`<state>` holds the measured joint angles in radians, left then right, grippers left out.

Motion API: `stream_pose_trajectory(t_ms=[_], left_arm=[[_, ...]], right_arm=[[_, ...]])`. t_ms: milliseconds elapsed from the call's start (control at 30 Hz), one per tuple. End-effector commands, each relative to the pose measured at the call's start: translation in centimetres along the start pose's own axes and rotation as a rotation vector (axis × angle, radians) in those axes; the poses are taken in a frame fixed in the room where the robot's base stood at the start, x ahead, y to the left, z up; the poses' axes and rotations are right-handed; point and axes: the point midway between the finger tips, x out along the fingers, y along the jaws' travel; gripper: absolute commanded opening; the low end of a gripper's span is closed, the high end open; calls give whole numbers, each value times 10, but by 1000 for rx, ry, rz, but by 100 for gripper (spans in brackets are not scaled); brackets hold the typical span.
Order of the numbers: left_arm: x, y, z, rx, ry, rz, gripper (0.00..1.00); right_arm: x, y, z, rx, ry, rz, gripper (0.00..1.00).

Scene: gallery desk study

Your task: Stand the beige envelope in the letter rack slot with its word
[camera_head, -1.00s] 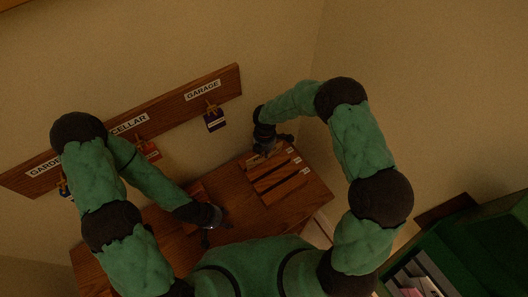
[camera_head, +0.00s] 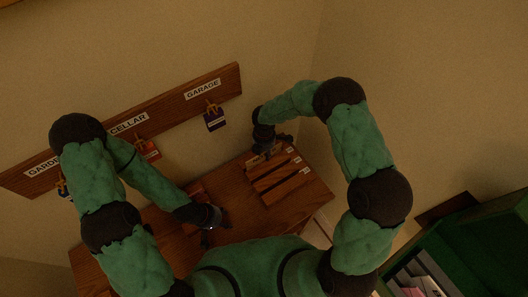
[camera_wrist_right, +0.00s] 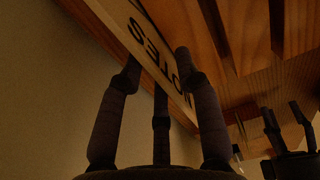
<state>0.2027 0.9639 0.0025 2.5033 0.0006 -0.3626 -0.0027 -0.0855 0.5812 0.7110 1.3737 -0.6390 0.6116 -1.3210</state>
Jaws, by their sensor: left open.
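The beige envelope (camera_wrist_right: 141,36) crosses the right wrist view at a slant, with the dark word NOTES on its face. My right gripper (camera_wrist_right: 156,68) has its fingers on both sides of it and appears shut on it. In the head view my right gripper (camera_head: 272,145) is at the back left end of the wooden letter rack (camera_head: 284,188), and I cannot make out the envelope there. The rack has several slots with small white labels at their right ends, too small to read. My left gripper (camera_head: 212,222) is open and low over the desk, left of the rack.
A wooden board (camera_head: 170,109) on the wall carries GARDEN, CELLAR and GARAGE labels with hanging tags. The rack stands on a wooden desk (camera_head: 318,199). A green shelf unit (camera_head: 480,222) is at the right. A reddish-brown object (camera_head: 194,190) lies behind my left gripper.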

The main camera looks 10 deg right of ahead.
Motion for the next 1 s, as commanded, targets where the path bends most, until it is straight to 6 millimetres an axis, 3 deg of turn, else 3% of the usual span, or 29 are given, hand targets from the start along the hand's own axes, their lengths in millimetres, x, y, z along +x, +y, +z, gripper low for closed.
stream_pose_trajectory(t_ms=[67, 600, 800, 1000], left_arm=[[-9, 3, 0, 0, 0, 0, 51], [-12, 4, 0, 0, 0, 0, 51], [-13, 4, 0, 0, 0, 0, 51], [-13, 4, 0, 0, 0, 0, 51]], right_arm=[[-11, 0, 0, 0, -1, 2, 34], [-111, 1, 0, 0, 0, 3, 34], [-125, 0, 0, 0, 0, 1, 34], [-127, 0, 0, 0, 0, 1, 34]])
